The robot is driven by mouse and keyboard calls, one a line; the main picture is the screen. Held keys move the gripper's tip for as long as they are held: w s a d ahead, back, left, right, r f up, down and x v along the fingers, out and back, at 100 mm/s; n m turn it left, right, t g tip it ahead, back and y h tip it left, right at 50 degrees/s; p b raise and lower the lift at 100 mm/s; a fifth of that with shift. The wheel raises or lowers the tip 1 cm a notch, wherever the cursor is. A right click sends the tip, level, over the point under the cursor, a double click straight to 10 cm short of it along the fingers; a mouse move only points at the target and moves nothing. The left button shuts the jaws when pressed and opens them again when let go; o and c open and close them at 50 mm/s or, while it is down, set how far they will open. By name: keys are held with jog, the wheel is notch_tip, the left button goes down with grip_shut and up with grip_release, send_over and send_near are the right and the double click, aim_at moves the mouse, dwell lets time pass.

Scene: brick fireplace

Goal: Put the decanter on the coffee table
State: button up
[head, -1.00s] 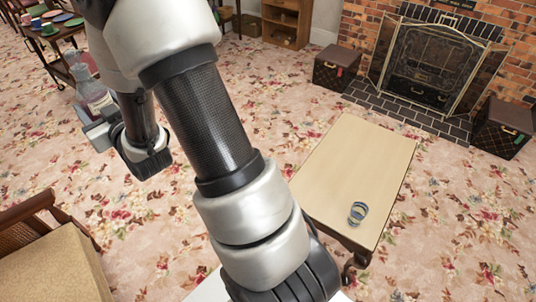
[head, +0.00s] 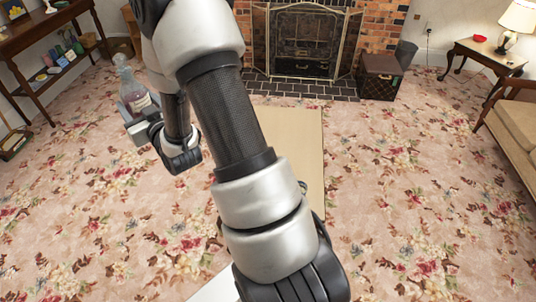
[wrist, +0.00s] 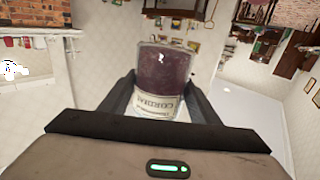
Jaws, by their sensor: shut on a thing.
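The decanter (head: 135,88) is a clear glass bottle with a label and dark contents, at the left in the head view. My gripper (head: 137,108) is shut on it and holds it up above the carpet. In the wrist view the decanter (wrist: 162,72) sits between the two fingers of my gripper (wrist: 155,90), its label partly readable. The coffee table (head: 300,150) has a pale wooden top and stands ahead, right of the decanter. My arm hides much of it, including the rings seen on it earlier.
A side table with items (head: 40,60) stands at the far left. The fireplace screen (head: 300,42) and a dark trunk (head: 381,77) are at the back. A lamp table (head: 485,52) and a sofa (head: 515,115) are at the right. Flowered carpet (head: 420,200) lies open between.

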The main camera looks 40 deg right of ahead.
jog(key=s+d+f+m+h+b, duration=0.1)
jog(key=s+d+f+b, duration=0.15)
jog(key=d+f, duration=0.65)
jog(key=s+d+f+m+h+b, duration=0.15)
jog(key=d+f+b, duration=0.3)
jog(key=f, duration=0.75)
jog(key=s+d+f+h+b, duration=0.1)
jog(key=d+f+b, duration=0.2)
jog(key=d+f, duration=0.65)
jog(key=shift+m+g+h, duration=0.35)
jog(key=shift+g+h, duration=0.05)
jog(key=shift+h, duration=0.35)
jog(key=shift+s+d+f+b, duration=0.45)
jog(key=shift+s+f+b, duration=0.5)
jog(key=shift+f, duration=2.65)
jog(key=shift+s+d+f+b, duration=0.5)
jog(key=shift+s+f+b, duration=0.45)
jog(key=shift+f, duration=2.6)
jog(key=shift+s+d+f+b, duration=0.45)
jog(key=shift+s+f+b, duration=0.5)
jog(key=shift+f, duration=2.65)
jog(key=shift+f, duration=0.1)
jog(key=shift+f, duration=0.15)
jog(key=o, duration=1.6)
